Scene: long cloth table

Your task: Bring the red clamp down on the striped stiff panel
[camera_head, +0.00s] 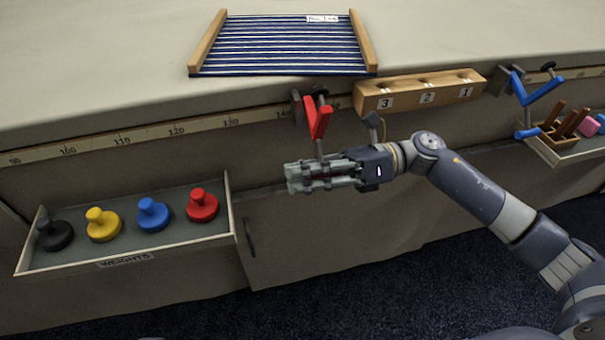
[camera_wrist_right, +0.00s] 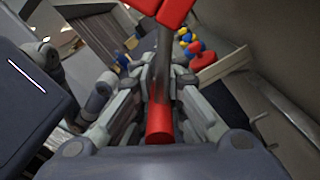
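The red clamp (camera_head: 318,118) is mounted at the table's front edge, just in front of the striped panel (camera_head: 285,45). The panel has dark blue and white stripes and wooden side rails, and it lies flat on the table. The clamp's red part hangs out over the front, clear of the panel. My right gripper (camera_head: 322,176) is just below it, fingers pointing left. In the right wrist view the clamp's dark bar with a red end (camera_wrist_right: 159,122) is between the fingers. Whether they press on it is not clear. My left gripper is not in view.
A wooden block numbered 3, 2, 1 (camera_head: 386,103) sits right of the clamp. A blue clamp (camera_head: 540,92) is further right, above an open drawer of tools (camera_head: 570,150). The open weights drawer (camera_head: 236,215) juts out at the left.

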